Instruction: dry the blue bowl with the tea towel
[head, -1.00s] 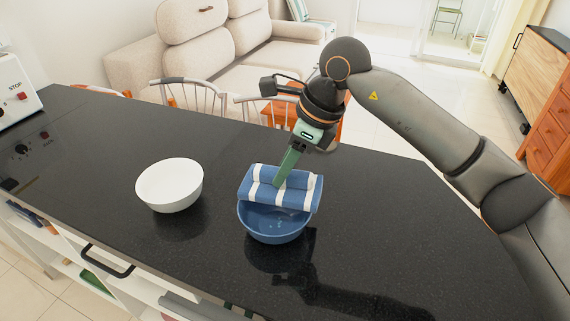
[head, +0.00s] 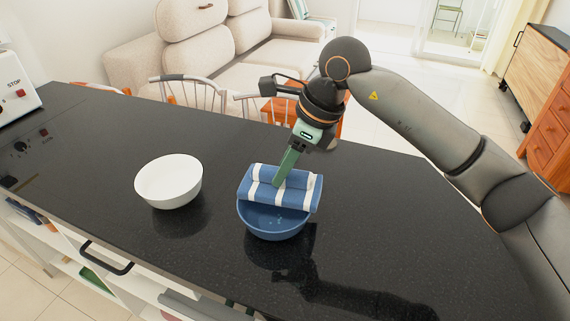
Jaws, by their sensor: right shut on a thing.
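The blue bowl (head: 272,222) stands upright on the dark counter, right of the picture's middle line of bowls. Small light spots that look like drops show on its inside. The tea towel (head: 304,190), blue with white stripes and folded, lies over the far part of the bowl's opening and hides its far rim. My right gripper (head: 281,180) points down and is shut on the towel at its middle. Whether the towel touches the inside of the bowl is hidden. My left gripper is not in the head view.
A white bowl (head: 168,183) stands on the counter (head: 400,230) to the left of the blue bowl. A white appliance with a STOP button (head: 15,88) is at the far left. Chairs (head: 190,92) and a beige sofa (head: 240,50) are behind the counter. The counter's right part is clear.

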